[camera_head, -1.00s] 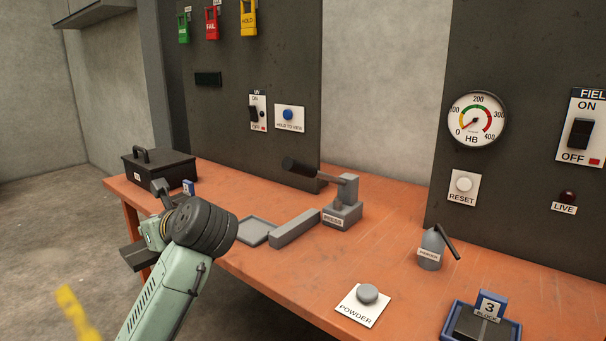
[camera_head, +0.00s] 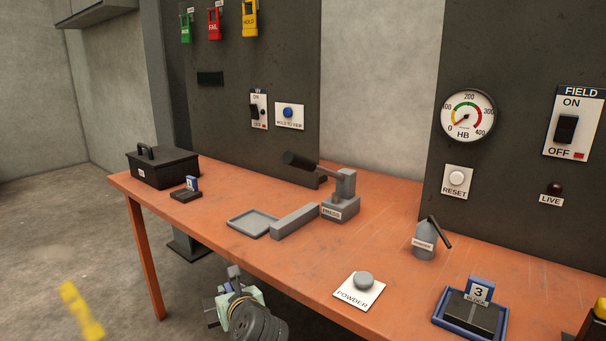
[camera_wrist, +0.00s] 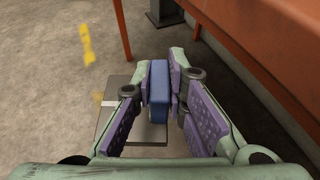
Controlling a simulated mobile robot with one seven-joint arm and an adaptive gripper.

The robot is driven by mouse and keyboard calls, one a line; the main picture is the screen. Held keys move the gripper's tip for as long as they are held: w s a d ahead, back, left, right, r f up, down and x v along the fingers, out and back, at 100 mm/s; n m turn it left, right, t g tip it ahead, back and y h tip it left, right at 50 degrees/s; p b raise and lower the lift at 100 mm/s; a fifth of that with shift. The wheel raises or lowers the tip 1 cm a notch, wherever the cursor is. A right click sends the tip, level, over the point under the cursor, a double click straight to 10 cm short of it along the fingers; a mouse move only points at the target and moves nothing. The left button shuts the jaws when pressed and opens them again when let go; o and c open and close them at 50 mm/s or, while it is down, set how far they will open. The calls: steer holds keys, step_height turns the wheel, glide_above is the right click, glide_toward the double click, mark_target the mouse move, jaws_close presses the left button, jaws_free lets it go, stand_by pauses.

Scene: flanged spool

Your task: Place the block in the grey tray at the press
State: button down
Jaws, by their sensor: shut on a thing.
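My gripper (camera_wrist: 158,72) is shut on the blue upright grip of a block (camera_wrist: 158,97) in the wrist view. The block's flat grey slab hangs below the fingers, above the floor. In the head view my gripper (camera_head: 222,306) is low, in front of the table's front edge; the held block is mostly hidden there. The grey tray (camera_head: 252,223) lies empty on the table, left of the grey press (camera_head: 341,197). A long grey bar (camera_head: 296,221) lies between them.
The orange table (camera_head: 290,262) has a black lidded box (camera_head: 162,167) and a blue-tagged block (camera_head: 187,193) at left. A POWDER button (camera_head: 362,287), grey can (camera_head: 425,240) and blue tray with block 3 (camera_head: 441,318) are at right. Open floor lies left.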

steer(key=w+d+f+m+h, duration=0.2)
steer(key=d+f+h, duration=0.1)
steer(key=d+f, duration=0.5)
steer(key=w+d+f+m+t+h, duration=0.1)
steer(key=d+f+m+h, duration=0.2)
steer(key=d+f, duration=0.5)
step_height(320, 180, down, 7)
steer(key=shift+w+d+m+t, duration=0.3)
steer(key=shift+w+d, duration=0.05)
steer(key=shift+w, duration=0.05)
